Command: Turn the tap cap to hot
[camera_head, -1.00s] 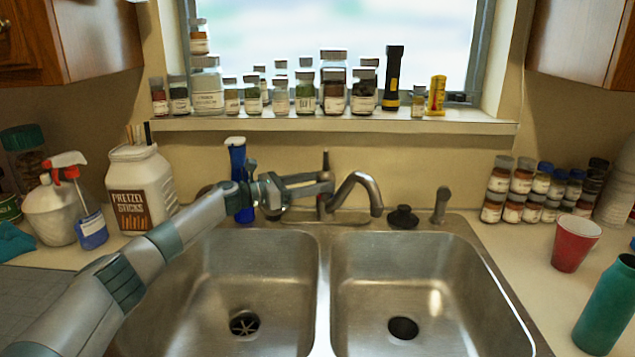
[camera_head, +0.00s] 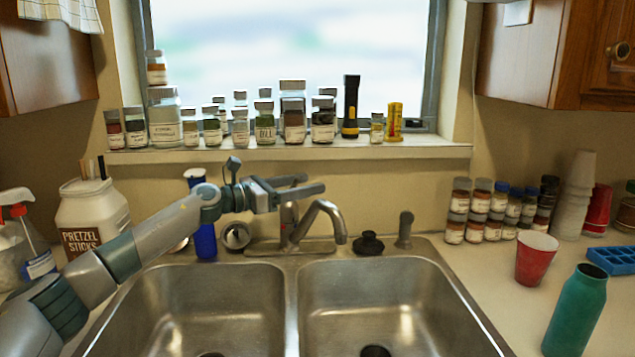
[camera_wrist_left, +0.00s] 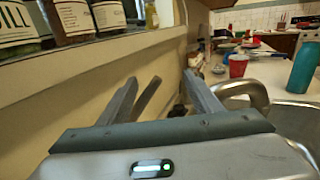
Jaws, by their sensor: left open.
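The metal tap (camera_head: 325,212) stands behind the double sink, its curved spout pointing right. Its cap (camera_head: 288,212) is on the tap body with a small reddish mark; its upper part is hidden behind my gripper in the head view. My left gripper (camera_head: 316,182) is open, its fingers pointing right at the height of the cap's top, above the spout. In the left wrist view my gripper's fingers (camera_wrist_left: 163,98) are apart. A thin dark bar (camera_wrist_left: 148,96), which looks like the cap's lever, shows between them, closer to the left finger. The spout (camera_wrist_left: 246,92) lies right of the fingers.
The windowsill (camera_head: 290,153) with several jars is behind and above my gripper. A blue bottle (camera_head: 205,242) stands below my left forearm. A black stopper (camera_head: 369,243) and a sprayer (camera_head: 405,230) are right of the tap. A red cup (camera_head: 537,258) and teal bottle (camera_head: 577,312) stand far right.

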